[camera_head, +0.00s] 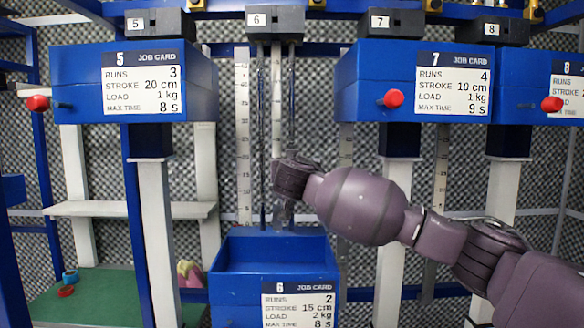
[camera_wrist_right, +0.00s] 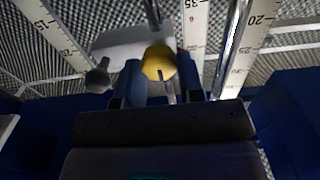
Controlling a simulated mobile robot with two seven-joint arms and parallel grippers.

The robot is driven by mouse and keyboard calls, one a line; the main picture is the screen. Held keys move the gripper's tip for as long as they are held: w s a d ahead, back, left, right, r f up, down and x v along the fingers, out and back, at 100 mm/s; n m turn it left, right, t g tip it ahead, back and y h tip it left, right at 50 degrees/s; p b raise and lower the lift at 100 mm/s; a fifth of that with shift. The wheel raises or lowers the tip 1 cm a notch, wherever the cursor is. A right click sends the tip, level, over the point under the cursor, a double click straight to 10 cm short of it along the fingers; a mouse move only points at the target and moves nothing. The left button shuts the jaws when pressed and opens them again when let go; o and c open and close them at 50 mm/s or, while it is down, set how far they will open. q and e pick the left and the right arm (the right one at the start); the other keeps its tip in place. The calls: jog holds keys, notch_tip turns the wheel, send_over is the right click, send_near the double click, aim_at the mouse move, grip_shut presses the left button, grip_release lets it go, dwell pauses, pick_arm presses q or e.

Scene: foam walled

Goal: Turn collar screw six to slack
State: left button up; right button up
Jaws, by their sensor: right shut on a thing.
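Station six's blue box (camera_head: 270,262), with its job card 6 (camera_head: 298,303), sits low between its neighbours. My right arm reaches in from the right, and its wrist (camera_head: 292,180) is in front of the station-six rods, above the box. The gripper's fingers are hidden in the head view. In the right wrist view, my right gripper (camera_wrist_right: 161,82) is shut on a round yellow knob (camera_wrist_right: 158,62) with a dark line on it, seemingly collar screw six. A pale block (camera_wrist_right: 120,42) is behind the knob. My left gripper is out of view.
Blue boxes five (camera_head: 80,80) and seven (camera_head: 365,80) hang higher on either side, with red knobs (camera_head: 392,98). Scale strips (camera_wrist_right: 195,30) and metal rods stand close around the right gripper. A grey knob (camera_wrist_right: 97,78) is left of its fingers.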

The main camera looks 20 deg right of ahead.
jog(key=shift+f+b, duration=0.1)
jog(key=shift+b, duration=0.25)
jog(key=shift+f+m+p, duration=0.2)
jog(key=shift+m+p, duration=0.15)
jog(key=shift+m, duration=17.65)
